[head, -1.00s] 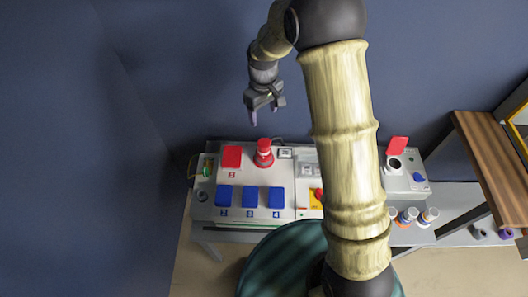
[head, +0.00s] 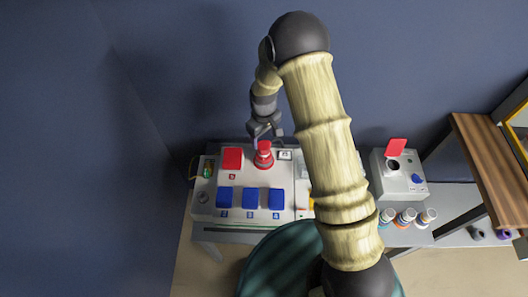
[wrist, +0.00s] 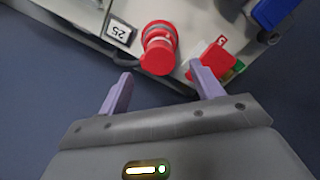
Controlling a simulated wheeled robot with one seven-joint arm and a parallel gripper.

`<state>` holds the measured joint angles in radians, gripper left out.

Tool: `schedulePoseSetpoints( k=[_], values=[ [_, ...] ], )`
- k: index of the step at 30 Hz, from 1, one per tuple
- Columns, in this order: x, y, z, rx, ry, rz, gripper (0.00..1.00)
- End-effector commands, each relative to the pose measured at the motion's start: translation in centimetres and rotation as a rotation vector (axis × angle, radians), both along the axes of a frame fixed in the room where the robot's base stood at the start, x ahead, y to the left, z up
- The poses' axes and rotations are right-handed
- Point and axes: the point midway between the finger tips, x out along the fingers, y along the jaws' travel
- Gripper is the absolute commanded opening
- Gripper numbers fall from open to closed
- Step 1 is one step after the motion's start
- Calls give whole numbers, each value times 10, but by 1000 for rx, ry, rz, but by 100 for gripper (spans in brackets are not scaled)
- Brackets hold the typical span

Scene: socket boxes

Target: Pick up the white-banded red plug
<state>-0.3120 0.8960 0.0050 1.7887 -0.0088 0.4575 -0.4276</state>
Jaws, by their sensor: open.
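The white-banded red plug (head: 264,158) stands on the light grey socket box (head: 243,176), right of a red square cover. In the wrist view the red plug (wrist: 159,55) shows from above, with a pale band around it near its far end. My gripper (head: 265,138) is open and empty, just above and behind the plug in the head view. In the wrist view my gripper (wrist: 160,75) has its two lilac fingers spread, one to each side of the plug's near end. The plug lies a little beyond the fingertips there; contact cannot be told.
A red square cover (head: 232,158) and blue covers (head: 249,198) sit on the box. A small "25" label (wrist: 119,31) is beside the plug. At right are a second box (head: 404,184) with a raised red lid (head: 396,147) and several white-banded plugs (head: 405,216). My arm hides the middle.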

Motion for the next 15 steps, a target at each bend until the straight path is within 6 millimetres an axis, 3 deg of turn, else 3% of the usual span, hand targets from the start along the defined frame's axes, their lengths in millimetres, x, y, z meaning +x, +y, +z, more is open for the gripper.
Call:
schedulePoseSetpoints(
  k=[3, 15],
  values=[
    [0, 0, -9, -1, 1, 0, 66],
    [0, 0, -13, 0, 0, 1, 66]
  ],
)
